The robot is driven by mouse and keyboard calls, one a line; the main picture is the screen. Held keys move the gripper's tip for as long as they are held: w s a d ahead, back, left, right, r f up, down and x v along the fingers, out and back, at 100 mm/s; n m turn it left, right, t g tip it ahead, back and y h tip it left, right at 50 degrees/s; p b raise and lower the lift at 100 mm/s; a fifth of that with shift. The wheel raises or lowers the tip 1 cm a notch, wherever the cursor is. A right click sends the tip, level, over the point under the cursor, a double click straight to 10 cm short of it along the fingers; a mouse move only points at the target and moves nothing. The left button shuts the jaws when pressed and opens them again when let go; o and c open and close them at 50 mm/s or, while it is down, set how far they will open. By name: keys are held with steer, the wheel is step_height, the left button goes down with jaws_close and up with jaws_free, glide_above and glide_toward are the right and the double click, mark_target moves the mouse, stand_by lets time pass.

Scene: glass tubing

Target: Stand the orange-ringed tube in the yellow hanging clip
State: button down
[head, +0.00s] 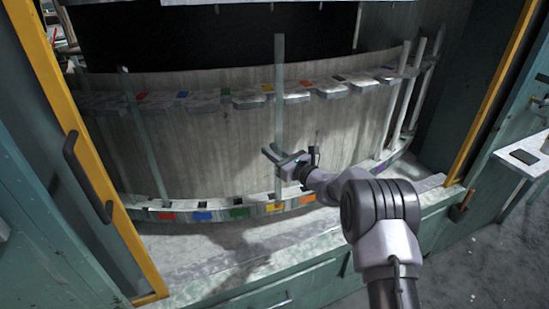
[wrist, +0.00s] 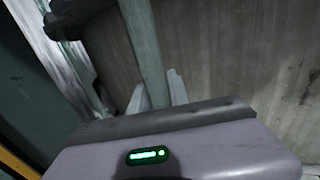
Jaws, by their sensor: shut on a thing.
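My gripper (head: 281,160) is shut around a long, pale, upright glass tube (head: 278,120). In the wrist view the tube (wrist: 148,52) runs up between my two fingers (wrist: 160,96). No orange ring can be made out on it, so I cannot tell its marking. In the head view the tube crosses the upper rail just right of a yellow label (head: 267,88). Its lower end is near the yellow label (head: 274,208) on the lower rail. I cannot tell whether the tube is in the clip or in front of it.
The curved upper rail (head: 245,99) and lower rail carry labels in several colours, including red (head: 166,216) and blue (head: 202,216). Another tube (head: 129,135) stands at the left, and several stand at the right (head: 403,95). Yellow-edged frames flank the opening; a dark handle (head: 87,180) is at left.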

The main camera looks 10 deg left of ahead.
steer(key=w+a+b, duration=0.3)
steer(key=w, duration=0.4)
step_height(320, 180, down, 7)
steer(key=b, duration=0.6)
steer(key=shift+s, duration=0.3)
steer(key=shift+a+r, duration=0.1)
steer(key=c, duration=1.1)
jaws_free()
steer(key=shift+c, duration=0.2)
steer(key=shift+s, duration=0.1)
